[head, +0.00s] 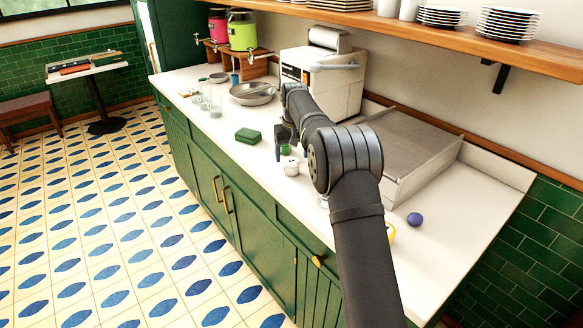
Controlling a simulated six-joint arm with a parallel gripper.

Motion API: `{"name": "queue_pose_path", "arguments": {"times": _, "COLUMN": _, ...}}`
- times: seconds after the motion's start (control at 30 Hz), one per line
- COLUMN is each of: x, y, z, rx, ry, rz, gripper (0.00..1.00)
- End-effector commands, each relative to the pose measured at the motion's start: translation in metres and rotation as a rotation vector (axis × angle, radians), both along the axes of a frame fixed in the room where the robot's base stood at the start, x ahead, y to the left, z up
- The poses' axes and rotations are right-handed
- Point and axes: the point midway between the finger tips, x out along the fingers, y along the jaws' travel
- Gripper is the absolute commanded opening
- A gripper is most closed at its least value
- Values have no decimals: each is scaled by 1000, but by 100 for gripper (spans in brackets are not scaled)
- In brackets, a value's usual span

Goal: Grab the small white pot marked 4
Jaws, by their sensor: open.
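A small white pot (291,168) stands upright on the white counter, just left of my arm. A dark mark shows on it, but it is too small to read as a number. My gripper (282,145) is open above the counter, slightly behind the white pot in the picture. A small green item (285,150) shows right by the fingers; I cannot tell whether they touch it. My forearm and wrist hide part of the counter right of the pot.
A green sponge-like block (248,135) lies left of the pot. A pan (252,94) and glasses (213,106) stand farther back. A white machine (322,80) and a grey metal unit (412,150) line the wall. A purple ball (414,219) and a part-hidden yellow item (391,234) lie at right.

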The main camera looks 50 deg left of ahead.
Motion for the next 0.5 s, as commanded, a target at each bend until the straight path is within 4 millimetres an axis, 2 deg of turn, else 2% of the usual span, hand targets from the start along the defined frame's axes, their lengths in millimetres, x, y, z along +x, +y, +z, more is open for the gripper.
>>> {"name": "queue_pose_path", "arguments": {"times": 0.3, "x": 1, "y": 4, "z": -43, "rx": -2, "ry": 1, "rz": 0, "gripper": 75}}
{"name": "queue_pose_path", "arguments": {"times": 0.5, "x": 1, "y": 5, "z": -50, "rx": -1, "ry": 0, "rz": 0, "gripper": 75}}
